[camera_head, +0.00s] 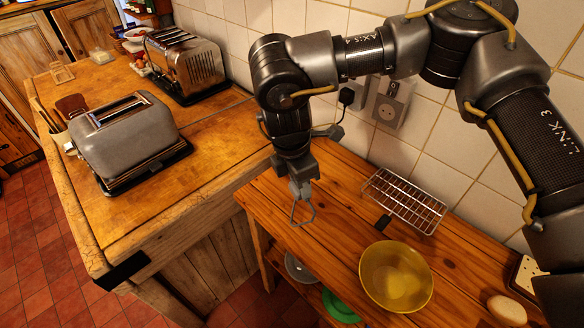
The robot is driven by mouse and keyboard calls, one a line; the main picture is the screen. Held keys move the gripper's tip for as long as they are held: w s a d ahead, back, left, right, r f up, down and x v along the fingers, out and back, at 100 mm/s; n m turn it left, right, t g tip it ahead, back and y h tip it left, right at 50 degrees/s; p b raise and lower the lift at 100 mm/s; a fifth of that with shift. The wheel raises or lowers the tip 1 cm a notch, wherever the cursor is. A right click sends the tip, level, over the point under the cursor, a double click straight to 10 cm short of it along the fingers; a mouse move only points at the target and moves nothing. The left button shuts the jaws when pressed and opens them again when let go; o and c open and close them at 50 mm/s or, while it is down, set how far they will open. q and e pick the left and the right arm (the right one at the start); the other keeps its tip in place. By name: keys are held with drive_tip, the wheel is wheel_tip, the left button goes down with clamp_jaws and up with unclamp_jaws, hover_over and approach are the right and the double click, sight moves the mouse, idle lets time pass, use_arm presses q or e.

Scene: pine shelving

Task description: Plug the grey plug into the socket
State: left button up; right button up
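A wall socket (387,110) with a round recess is on the tiled wall behind the low table, and its recess looks empty. A dark plug (346,97) with a cord sits in the outlet just left of it. My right arm comes in from the right and passes in front of the wall. My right gripper (302,212) points down above the left end of the low table, apart from the socket. Its fingers look thin and loop-like; I see nothing clearly held. My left gripper is out of view.
A wire rack (407,200), a yellow bowl (372,277) and an egg-like object (506,311) are on the low table (330,243). A grey toaster (128,137) and a metal toaster (185,62) stand on the wooden counter (215,135) at left.

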drive_tip(key=shift+d+f+n, duration=0.1)
drive_tip(key=shift+f+n, duration=0.1)
drive_tip(key=shift+n, duration=0.2)
drive_tip(key=s+d+f+m+g, duration=0.2)
drive_tip(key=s+d+m, duration=0.1)
drive_tip(key=d+m, duration=1.3)
drive_tip(key=shift+s+d+m+y, duration=0.2)
drive_tip(key=shift+m+y, duration=0.2)
drive_tip(key=shift+m, duration=0.3)
